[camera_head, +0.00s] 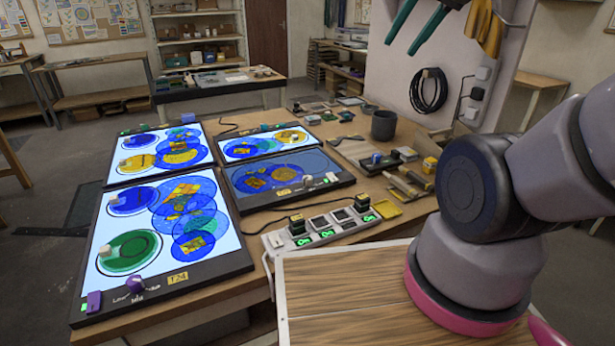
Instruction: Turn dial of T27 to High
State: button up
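The large front-left light panel (222,267) is lit and carries blue, yellow and green painted glass discs. A yellow tag (177,277) on its front rim starts with T2; its last character is too small to read surely. A purple dial (135,284) sits on the same rim, left of the tag, with small white setting words around it. Which setting it points to cannot be told. A purple block-like control (94,302) is at the panel's front-left corner. My arm is at the right, over the bench; my gripper is not in view, and nothing of mine touches the dial.
More panels stand behind: a lit one (112,178), a smaller lit one (238,158) and a dim one (341,178). A power strip (271,242) with green-lit switches and black plugs lies right of the front-left panel. A dark cup (384,125) and tools fill the right side.

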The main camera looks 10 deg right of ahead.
jog(key=shift+o, duration=1.1)
jog(key=w+a+f+m+g, duration=0.1)
jog(key=w+f, duration=0.3)
jog(key=w, duration=0.4)
jog(key=shift+w+a+m+g+h, duration=0.15)
jog(key=shift+a+m+g+h, duration=0.25)
jog(key=shift+g, duration=0.3)
jog(key=m+g+h, duration=0.1)
jog(key=m+g, duration=0.2)
jog(key=g, duration=0.2)
send_over(308, 177)
notch_tip(308, 177, down, 24)
notch_tip(308, 177, down, 12)
jog(key=shift+r, duration=0.2)
grip_shut()
